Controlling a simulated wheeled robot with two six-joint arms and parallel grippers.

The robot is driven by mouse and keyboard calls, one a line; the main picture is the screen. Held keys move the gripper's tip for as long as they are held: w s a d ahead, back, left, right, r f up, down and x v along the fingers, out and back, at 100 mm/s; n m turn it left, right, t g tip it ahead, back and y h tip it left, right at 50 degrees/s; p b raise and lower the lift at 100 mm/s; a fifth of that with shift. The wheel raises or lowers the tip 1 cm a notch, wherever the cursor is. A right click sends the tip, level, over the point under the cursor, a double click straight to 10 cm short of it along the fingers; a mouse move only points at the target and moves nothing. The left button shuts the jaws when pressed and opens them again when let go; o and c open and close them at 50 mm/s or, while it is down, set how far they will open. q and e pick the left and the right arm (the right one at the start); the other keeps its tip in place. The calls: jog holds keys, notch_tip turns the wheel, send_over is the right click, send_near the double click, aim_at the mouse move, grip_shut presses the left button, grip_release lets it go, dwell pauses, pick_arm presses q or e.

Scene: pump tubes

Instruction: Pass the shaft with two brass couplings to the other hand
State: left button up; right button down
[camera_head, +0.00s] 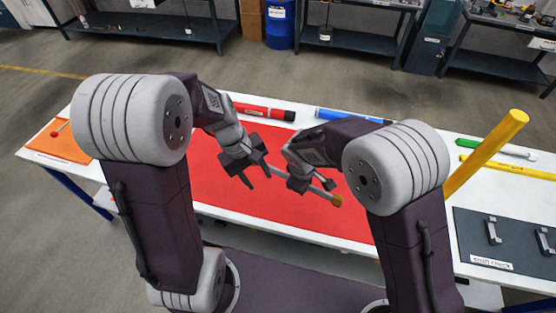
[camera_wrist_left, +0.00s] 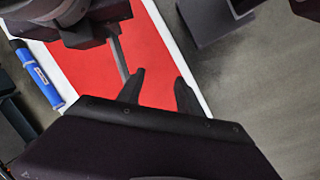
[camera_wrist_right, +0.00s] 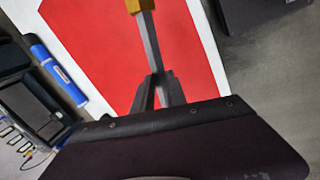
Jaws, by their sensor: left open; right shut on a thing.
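The shaft is a thin grey bar with a brass coupling (camera_head: 337,201) at its right end in the head view. My right gripper (camera_head: 305,187) is shut on the shaft, which it holds above the red mat (camera_head: 215,188). In the right wrist view the grey shaft (camera_wrist_right: 151,42) runs up from the closed fingers (camera_wrist_right: 158,90) to a brass coupling (camera_wrist_right: 140,5). The second coupling cannot be made out. My left gripper (camera_head: 260,178) is open, near the shaft's left end. In the left wrist view the shaft (camera_wrist_left: 119,58) ends close to one open finger.
A red tube (camera_head: 262,112) and a blue tube (camera_head: 345,115) lie along the table's back edge. A green-ended tube (camera_head: 495,148) and a yellow tube (camera_head: 508,168) lie at right. A thick yellow bar (camera_head: 487,152) slants up there. A dark board with brackets (camera_head: 505,240) is at front right.

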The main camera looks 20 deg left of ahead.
aim_at(283, 173)
jog(key=shift+w+a, duration=0.15)
jog(key=shift+w, duration=0.05)
pick_arm(q)
jog(key=w+r+n+t+h, duration=0.1)
jog(key=w+r+n+h, duration=0.15)
jog(key=w+n, duration=0.3)
pick_arm(e)
jog(key=shift+s, duration=0.1)
pick_arm(q)
jog(key=shift+m, duration=0.25)
jog(key=x, duration=1.1)
jog(key=shift+w+d+f, duration=0.1)
jog(key=shift+w+d, duration=0.05)
jog(key=shift+w, duration=0.2)
grip_shut()
pick_arm(e)
jog(key=c, duration=1.3)
grip_release()
jog(key=shift+o, duration=0.2)
